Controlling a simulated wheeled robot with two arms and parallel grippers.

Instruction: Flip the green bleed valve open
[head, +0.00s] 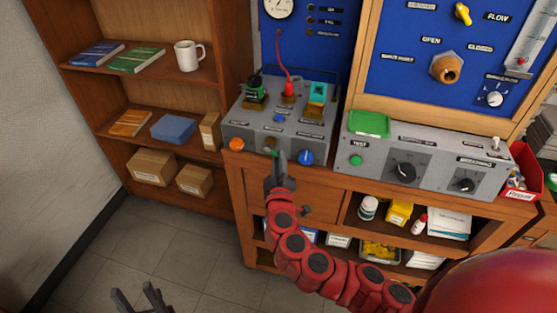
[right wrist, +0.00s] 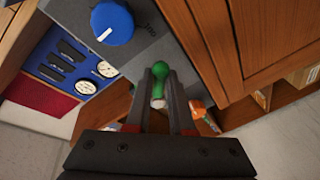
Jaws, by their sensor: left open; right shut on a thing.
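The green bleed valve (right wrist: 160,84) sits on the front face of the grey regulator box, between the two fingers of my right gripper (right wrist: 160,90) in the right wrist view. The fingers are shut on its green lever. In the head view my right gripper (head: 279,170) reaches up to the box front, and only a bit of green (head: 273,153) shows beside its tips. My left gripper (head: 141,298) is open and empty, low at the bottom left over the floor, far from the valve.
The regulator box (head: 255,128) carries an orange knob (head: 237,144) left of the valve and a blue knob (head: 306,157) right of it. A grey control box (head: 380,159) stands to the right. A bookshelf (head: 85,97) stands at the left. The floor in front is clear.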

